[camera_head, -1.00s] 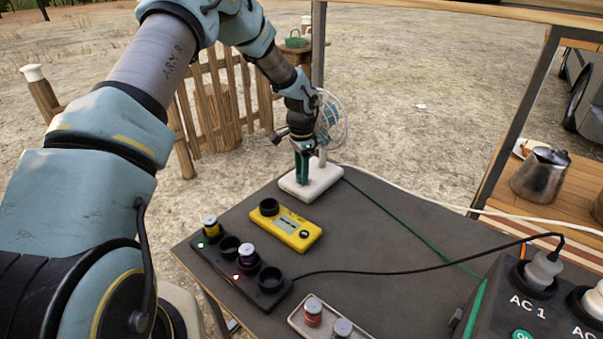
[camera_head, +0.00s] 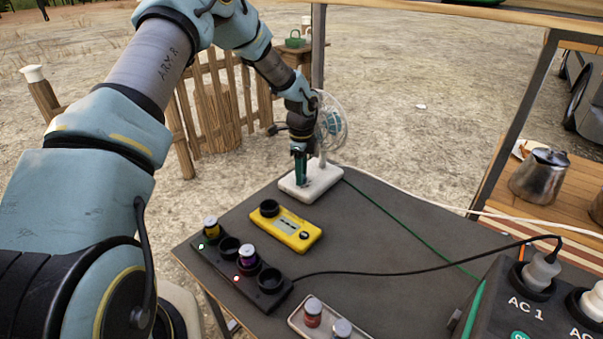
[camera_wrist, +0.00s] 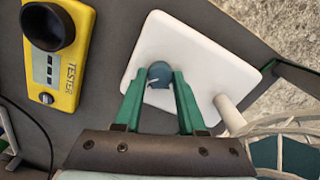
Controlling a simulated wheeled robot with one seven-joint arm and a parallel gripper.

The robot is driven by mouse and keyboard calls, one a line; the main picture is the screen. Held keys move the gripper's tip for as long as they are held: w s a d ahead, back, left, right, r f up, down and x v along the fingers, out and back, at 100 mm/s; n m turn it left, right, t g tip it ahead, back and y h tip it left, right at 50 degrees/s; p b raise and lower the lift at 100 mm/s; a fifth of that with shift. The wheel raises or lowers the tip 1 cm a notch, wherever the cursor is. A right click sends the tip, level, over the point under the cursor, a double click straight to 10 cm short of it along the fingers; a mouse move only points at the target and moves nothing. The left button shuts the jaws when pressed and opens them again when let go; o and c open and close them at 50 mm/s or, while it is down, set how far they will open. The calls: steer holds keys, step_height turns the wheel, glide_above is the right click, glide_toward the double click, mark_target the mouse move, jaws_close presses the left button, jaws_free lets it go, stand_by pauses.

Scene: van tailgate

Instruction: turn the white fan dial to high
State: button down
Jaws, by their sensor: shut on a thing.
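The white fan stands at the far corner of the dark table; its round wire cage (camera_head: 330,122) shows behind my gripper in the head view. Its flat white base (camera_head: 322,181) also shows in the wrist view (camera_wrist: 208,52). A round blue-grey dial (camera_wrist: 160,73) sits on the base. My gripper (camera_wrist: 160,78) points down over the base with its green fingers on either side of the dial, shut on it. In the head view my gripper (camera_head: 301,182) hides the dial. I cannot read any setting marks.
A yellow tester (camera_head: 286,229) lies just in front of the base. A black charger strip (camera_head: 262,297) with batteries, a small tray (camera_head: 296,322) and a power station (camera_head: 530,310) stand nearer. Cables cross the table to the right.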

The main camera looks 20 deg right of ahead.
steer(key=shift+m, duration=0.3)
steer(key=c, duration=0.5)
jaws_free()
step_height(320, 180, up, 11)
steer(key=b, duration=0.2)
steer(key=shift+f, duration=0.1)
stand_by(0.4)
